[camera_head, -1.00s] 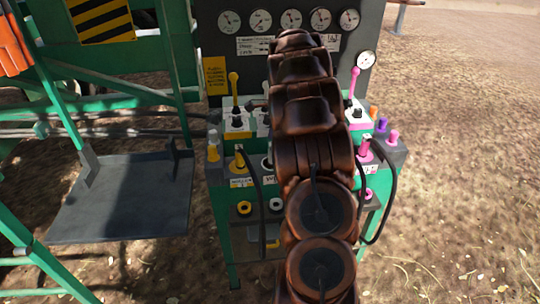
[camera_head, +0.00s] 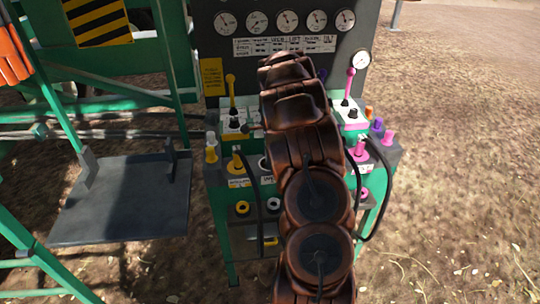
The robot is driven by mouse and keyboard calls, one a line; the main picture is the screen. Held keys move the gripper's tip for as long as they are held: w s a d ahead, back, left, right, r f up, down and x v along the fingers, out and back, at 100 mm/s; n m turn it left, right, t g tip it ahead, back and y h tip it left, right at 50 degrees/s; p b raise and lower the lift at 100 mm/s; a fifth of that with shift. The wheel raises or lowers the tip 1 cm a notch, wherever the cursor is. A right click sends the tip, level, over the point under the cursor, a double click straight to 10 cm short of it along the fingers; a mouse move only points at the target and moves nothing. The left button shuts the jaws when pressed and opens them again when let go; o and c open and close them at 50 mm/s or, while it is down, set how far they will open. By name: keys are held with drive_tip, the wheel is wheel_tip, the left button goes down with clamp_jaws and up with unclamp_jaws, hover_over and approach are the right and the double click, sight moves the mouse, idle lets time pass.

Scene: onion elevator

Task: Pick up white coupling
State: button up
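A small whitish coupling (camera_head: 211,138) stands at the left end of the green control stand, just behind a yellow coupling (camera_head: 211,154). My arm reaches up the middle of the picture in front of the stand. My gripper is hidden beyond the arm, so its fingers and anything between them do not show.
A dark panel with several gauges (camera_head: 287,21) rises behind the stand. Yellow (camera_head: 231,92) and pink (camera_head: 348,86) levers stick up. Black hoses (camera_head: 386,190) hang at the front. Orange, purple and pink couplings (camera_head: 388,137) stand at right. A grey platform (camera_head: 125,197) lies left.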

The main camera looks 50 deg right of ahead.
clamp_jaws()
idle(0.3)
idle(0.3)
